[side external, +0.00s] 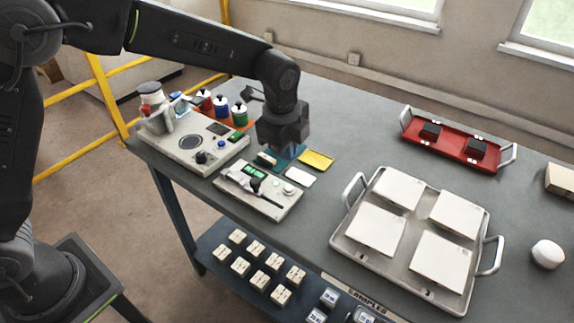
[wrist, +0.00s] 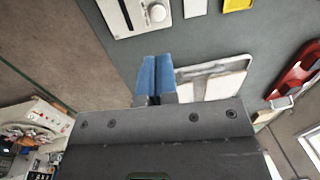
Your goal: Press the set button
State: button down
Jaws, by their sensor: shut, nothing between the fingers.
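My gripper (side external: 286,151) is over the table, behind the smaller grey instrument (side external: 271,205) in the side view. Its blue fingers (wrist: 155,72) are together and empty in the wrist view. The smaller instrument has a green display (side external: 253,171), a dark knob (side external: 255,185) and a pale round control (side external: 289,189). It shows partly in the wrist view (wrist: 120,18), with a white round control (wrist: 157,12). The larger grey instrument (side external: 177,146) has a blue button (side external: 221,144) and a dark knob (side external: 201,157). I cannot read which control is the set button.
A white card (side external: 300,177) and a yellow card (side external: 316,160) lie near my gripper. A metal tray (side external: 410,235) holds several white tiles. A red tray (side external: 450,140) stands behind it. Red, blue and green containers (side external: 221,106) stand behind the larger instrument.

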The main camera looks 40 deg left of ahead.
jog(key=shift+s+r, duration=0.1)
jog(key=shift+r, duration=0.9)
jog(key=s+a+r+n+t, duration=0.2)
jog(key=s+a+r+n, duration=0.75)
jog(key=s, duration=0.25)
jog(key=s+a+n+t, duration=0.1)
jog(key=s+a+n, duration=0.1)
jog(key=s+n, duration=0.2)
jog(key=s+a+f+n+t, duration=0.1)
jog(key=s+n, duration=0.3)
jog(key=s, duration=0.5)
jog(key=shift+a, duration=0.8)
